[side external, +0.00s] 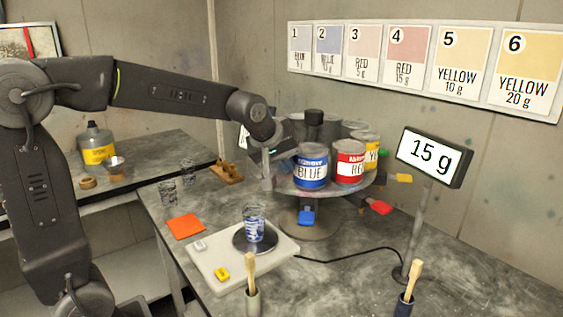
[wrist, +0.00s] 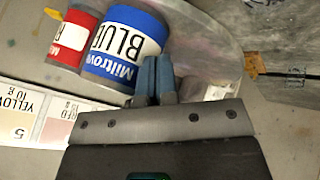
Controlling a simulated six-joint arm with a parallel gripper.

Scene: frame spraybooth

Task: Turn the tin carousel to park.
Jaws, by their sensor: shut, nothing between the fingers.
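The tin carousel (side external: 338,192) is a round grey turntable on a pedestal at the back of the bench. It carries a blue tin (side external: 311,170), a red tin (side external: 349,166), a yellow tin (side external: 371,155) and other tins behind. A blue tab (side external: 306,218), a red tab (side external: 381,207) and a yellow tab (side external: 404,178) stick out below its rim. My gripper (side external: 267,184) is shut and empty, pointing down at the carousel's left edge. In the wrist view, its fingertips (wrist: 155,76) are beside the blue tin (wrist: 122,45); I cannot tell whether they touch anything.
A scale (side external: 243,262) with a cup (side external: 254,226) holding something blue stands in front. A display (side external: 435,157) reads 15 g. Two brush holders stand at the front edge. Cups, an orange square (side external: 186,226) and a wooden block (side external: 226,172) lie left.

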